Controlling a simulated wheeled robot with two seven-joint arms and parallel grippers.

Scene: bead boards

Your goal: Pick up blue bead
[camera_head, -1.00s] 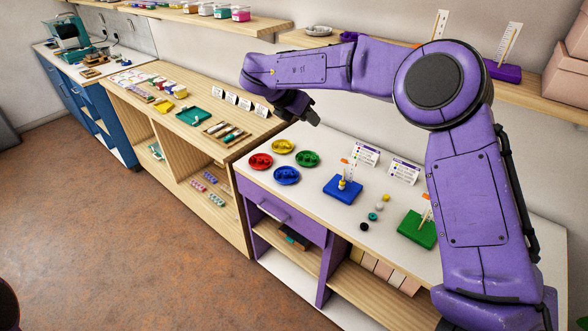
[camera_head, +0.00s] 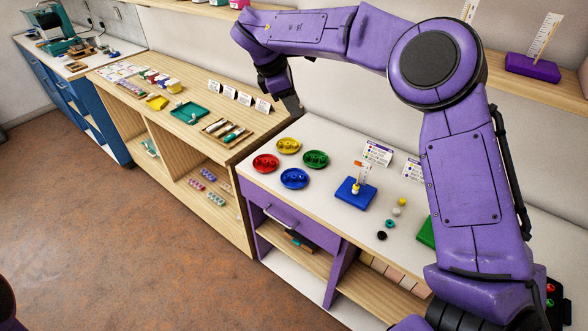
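The blue dish (camera_head: 294,186) stands on the white counter in the head view, at the front of a group of coloured dishes. Small blue bead shapes (camera_head: 294,177) show inside it, too small to tell apart. My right gripper (camera_head: 291,104) hangs from the purple arm above the back left corner of the white counter, behind and above the dishes, apart from them. It is dark and seen from the side, so its opening cannot be made out. My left gripper is not in view.
Red (camera_head: 265,170), yellow (camera_head: 289,152) and green (camera_head: 315,166) dishes stand around the blue one. A blue peg board (camera_head: 346,196) stands to the right. Loose beads, including a teal one (camera_head: 390,223) and a dark one (camera_head: 382,236), lie beside it. Cards stand behind.

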